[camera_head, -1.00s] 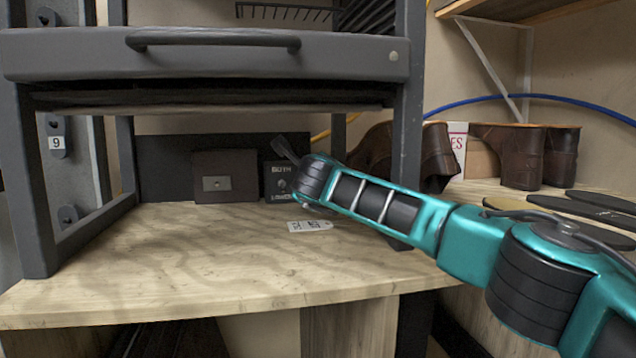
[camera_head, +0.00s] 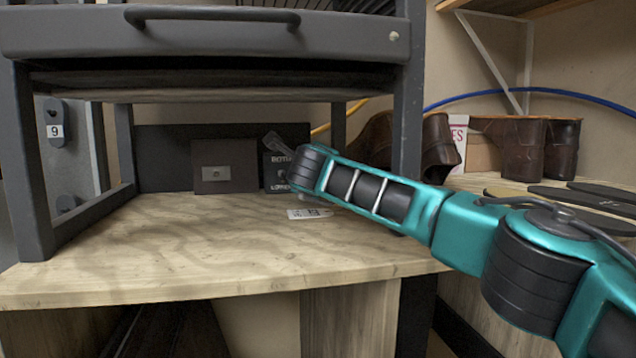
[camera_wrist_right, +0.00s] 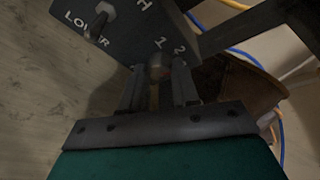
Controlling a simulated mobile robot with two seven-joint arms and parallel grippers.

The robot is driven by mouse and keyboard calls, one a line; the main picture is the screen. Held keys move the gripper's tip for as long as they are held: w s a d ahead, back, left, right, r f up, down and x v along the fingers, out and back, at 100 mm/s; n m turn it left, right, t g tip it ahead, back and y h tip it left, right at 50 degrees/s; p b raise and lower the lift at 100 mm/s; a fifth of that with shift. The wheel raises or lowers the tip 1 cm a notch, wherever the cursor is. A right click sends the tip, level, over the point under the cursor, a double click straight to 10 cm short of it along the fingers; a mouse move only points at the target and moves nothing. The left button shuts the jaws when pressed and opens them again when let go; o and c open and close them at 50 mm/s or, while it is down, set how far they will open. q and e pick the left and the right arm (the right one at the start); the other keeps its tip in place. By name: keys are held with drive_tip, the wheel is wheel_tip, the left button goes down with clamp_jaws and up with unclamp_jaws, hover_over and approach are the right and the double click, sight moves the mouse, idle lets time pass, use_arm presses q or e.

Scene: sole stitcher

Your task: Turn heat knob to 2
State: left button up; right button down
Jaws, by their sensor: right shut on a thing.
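The dark control box (camera_head: 272,181) stands at the back of the wooden bench, partly hidden behind my right wrist. In the right wrist view its dark panel (camera_wrist_right: 125,45) shows the words "LOWER", part of a word with "H", and the numbers 1 and 2. The heat knob (camera_wrist_right: 157,66) sits just below the 1 and 2, between the fingers of my right gripper (camera_wrist_right: 160,78), which is shut on it. Which number it points to I cannot tell. My left gripper is not in view.
A lever switch (camera_wrist_right: 96,27) sticks out near "LOWER". A grey metal frame (camera_head: 408,120) with a drawer stands over the bench (camera_head: 180,250). A white label (camera_head: 309,213) lies before the box. Brown leather boots (camera_head: 425,145) stand to the right. The bench's left front is clear.

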drive_tip(key=shift+f+n+b, duration=0.35)
drive_tip(key=shift+n+b, duration=0.05)
drive_tip(key=shift+b, duration=0.05)
drive_tip(key=shift+n+t+h, duration=0.3)
drive_tip(key=shift+r+n+b, duration=0.2)
drive_tip(key=shift+n+b, duration=0.1)
drive_tip(key=shift+b, duration=0.05)
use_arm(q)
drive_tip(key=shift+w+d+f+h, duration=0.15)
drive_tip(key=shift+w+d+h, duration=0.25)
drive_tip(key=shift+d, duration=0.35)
use_arm(e)
drive_tip(key=c, duration=0.8)
unclamp_jaws()
drive_tip(key=shift+c, duration=0.2)
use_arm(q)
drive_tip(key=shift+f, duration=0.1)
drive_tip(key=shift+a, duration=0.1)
use_arm(e)
drive_tip(key=shift+s, duration=0.1)
